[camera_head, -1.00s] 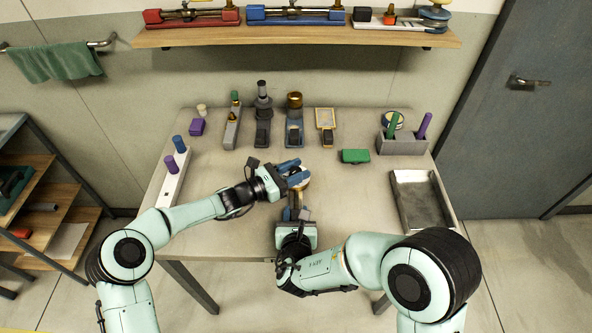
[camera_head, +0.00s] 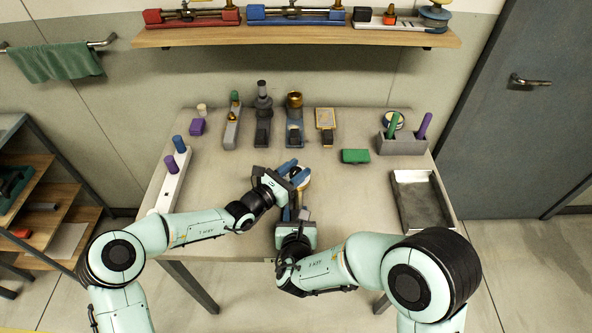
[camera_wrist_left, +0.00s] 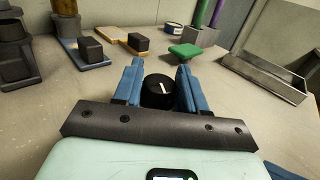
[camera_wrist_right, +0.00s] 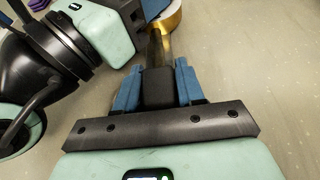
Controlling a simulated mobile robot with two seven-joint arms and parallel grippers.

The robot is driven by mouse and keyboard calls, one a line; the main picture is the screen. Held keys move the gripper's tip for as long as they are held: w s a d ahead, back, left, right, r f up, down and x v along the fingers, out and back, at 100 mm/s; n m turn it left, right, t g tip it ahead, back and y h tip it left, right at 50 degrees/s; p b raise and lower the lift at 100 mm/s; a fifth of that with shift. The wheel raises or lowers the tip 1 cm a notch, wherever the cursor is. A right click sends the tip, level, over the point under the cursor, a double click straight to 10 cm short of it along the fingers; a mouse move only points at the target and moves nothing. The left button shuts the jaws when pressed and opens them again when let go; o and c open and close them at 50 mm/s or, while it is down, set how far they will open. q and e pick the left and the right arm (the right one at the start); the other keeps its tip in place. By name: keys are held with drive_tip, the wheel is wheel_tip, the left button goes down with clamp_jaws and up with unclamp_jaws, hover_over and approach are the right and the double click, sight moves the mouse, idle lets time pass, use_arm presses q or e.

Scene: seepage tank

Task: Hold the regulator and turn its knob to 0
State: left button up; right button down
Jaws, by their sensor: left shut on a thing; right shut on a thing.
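The regulator (camera_head: 304,180) is on the near middle of the table, partly hidden by my grippers. Its black knob (camera_wrist_left: 158,91), with a white mark, is between the blue fingers of my left gripper (camera_wrist_left: 158,84). In the head view my left gripper (camera_head: 295,174) reaches in from the left, shut on the knob. My right gripper (camera_wrist_right: 158,84) is shut on the regulator's black grip block (camera_wrist_right: 159,90). A brass stem and round brass part (camera_wrist_right: 166,20) show beyond it. In the head view my right gripper (camera_head: 296,213) is below the left one. Dial numbers cannot be read.
Several fixtures, including a brass-topped one (camera_head: 294,110), stand along the table's back. A green block (camera_head: 355,156) and a grey holder (camera_head: 403,146) are at the back right. A tray (camera_head: 397,178) lies at the right, a white rack (camera_head: 166,196) at the left.

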use_arm(q)
drive_tip(key=shift+d+r, duration=0.1)
drive_tip(key=shift+r, duration=0.05)
drive_tip(key=o, duration=1)
drive_tip(key=shift+c, duration=0.2)
drive_tip(key=shift+s+a, duration=0.2)
drive_tip(key=shift+a, duration=0.05)
drive_tip(key=v, duration=1.1)
drive_tip(key=shift+s+a, duration=0.15)
drive_tip(key=shift+s, duration=0.1)
